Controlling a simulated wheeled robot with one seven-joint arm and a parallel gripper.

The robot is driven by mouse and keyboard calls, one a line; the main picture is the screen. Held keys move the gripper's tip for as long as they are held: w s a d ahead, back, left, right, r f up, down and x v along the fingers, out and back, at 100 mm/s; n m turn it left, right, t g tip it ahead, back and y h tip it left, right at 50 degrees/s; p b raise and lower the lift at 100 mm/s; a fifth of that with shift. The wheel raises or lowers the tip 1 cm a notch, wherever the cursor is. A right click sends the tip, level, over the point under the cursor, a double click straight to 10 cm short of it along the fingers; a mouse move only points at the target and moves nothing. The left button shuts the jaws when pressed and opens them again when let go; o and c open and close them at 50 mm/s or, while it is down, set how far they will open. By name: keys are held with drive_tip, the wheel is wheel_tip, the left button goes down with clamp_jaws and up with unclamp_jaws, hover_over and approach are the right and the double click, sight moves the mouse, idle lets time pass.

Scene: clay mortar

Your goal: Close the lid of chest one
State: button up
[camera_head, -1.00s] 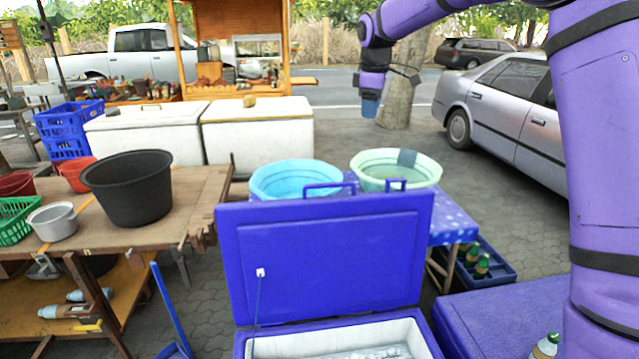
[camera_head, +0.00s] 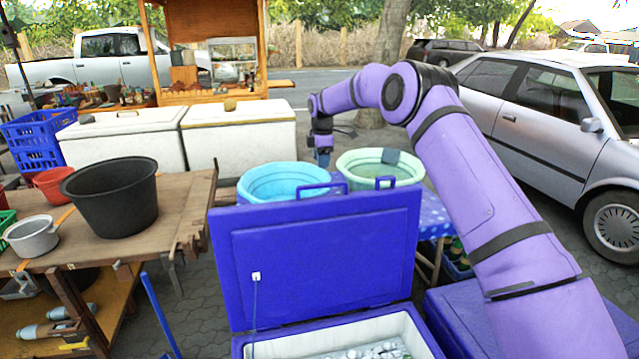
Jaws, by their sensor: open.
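A blue chest (camera_head: 243,346) with a white inner lining stands at the bottom centre. Its blue lid (camera_head: 315,262) is raised nearly upright, with its inner face toward me and a thin cord on its left side. Two blue handles show above the lid's top edge. Ice or something pale and clear lies inside the chest, cut off by the picture's lower edge. My gripper (camera_head: 322,158) is open, pointing down beyond and above the lid, close to the rims of the two tubs. It looks empty and apart from the lid.
A light blue tub (camera_head: 285,180) and a pale green tub (camera_head: 378,168) stand on a table behind the lid. A second blue chest (camera_head: 455,320) is at the right, partly behind my arm. A wooden table (camera_head: 150,225) with a black bucket (camera_head: 112,200) is at the left.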

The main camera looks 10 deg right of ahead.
drive_tip(key=f, duration=0.9)
drive_tip(key=shift+w, duration=0.35)
clamp_jaws()
